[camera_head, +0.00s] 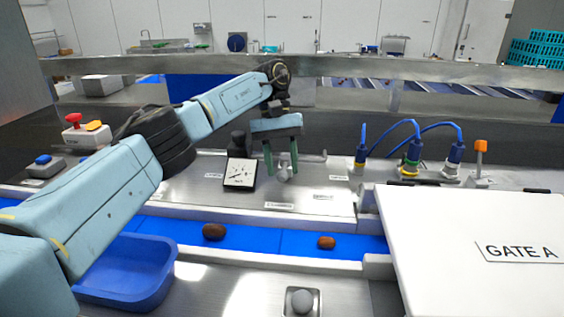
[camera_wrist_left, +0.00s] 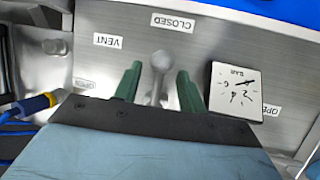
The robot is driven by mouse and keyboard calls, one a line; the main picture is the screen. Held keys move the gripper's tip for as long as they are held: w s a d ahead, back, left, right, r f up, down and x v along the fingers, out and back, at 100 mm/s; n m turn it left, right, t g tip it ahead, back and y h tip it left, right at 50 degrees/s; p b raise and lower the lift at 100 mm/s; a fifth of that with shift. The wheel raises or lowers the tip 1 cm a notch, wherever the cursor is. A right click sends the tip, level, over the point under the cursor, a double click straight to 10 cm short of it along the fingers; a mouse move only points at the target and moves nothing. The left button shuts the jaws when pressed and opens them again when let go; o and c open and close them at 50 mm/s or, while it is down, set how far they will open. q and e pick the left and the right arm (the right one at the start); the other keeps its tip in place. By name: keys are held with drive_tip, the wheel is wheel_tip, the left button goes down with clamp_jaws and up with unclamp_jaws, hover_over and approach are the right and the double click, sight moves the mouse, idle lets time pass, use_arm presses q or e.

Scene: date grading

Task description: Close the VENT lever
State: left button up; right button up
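The VENT lever (camera_wrist_left: 160,62) is a grey metal stem with a round knob on the steel panel, seen in the left wrist view. Its knob (camera_head: 283,173) also shows in the head view, beside the green fingers. My left gripper (camera_wrist_left: 157,78) is open, with one green finger on each side of the lever and gaps visible between. In the head view the left gripper (camera_head: 281,166) points down over the panel. The VENT label (camera_wrist_left: 108,41) and a CLOSED label (camera_wrist_left: 172,22) lie past the knob. An OPEN label (camera_wrist_left: 88,87) is partly hidden. My right gripper is not in view.
A square dial gauge (camera_head: 240,173) stands close beside the gripper. Blue-cabled connectors (camera_head: 410,160) and an orange-tipped switch (camera_head: 480,150) are to the right. A blue belt (camera_head: 270,240) carries two brown dates in front. A white GATE A panel (camera_head: 470,270) fills the right foreground.

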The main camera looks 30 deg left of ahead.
use_arm(q)
drive_tip(key=shift+w+a+f, duration=0.1)
drive_tip(key=shift+w+f, duration=0.05)
drive_tip(key=shift+w, duration=0.1)
drive_tip(key=shift+w+a+r, duration=0.1)
drive_tip(key=shift+a+r, duration=0.05)
drive_tip(key=shift+r, duration=0.4)
drive_tip(key=p+v, duration=0.5)
drive_tip(key=v, duration=0.1)
drive_tip(key=shift+p, duration=0.35)
drive_tip(key=shift+r+p, duration=0.25)
drive_tip(key=shift+p, duration=0.45)
drive_tip(key=shift+f, duration=0.1)
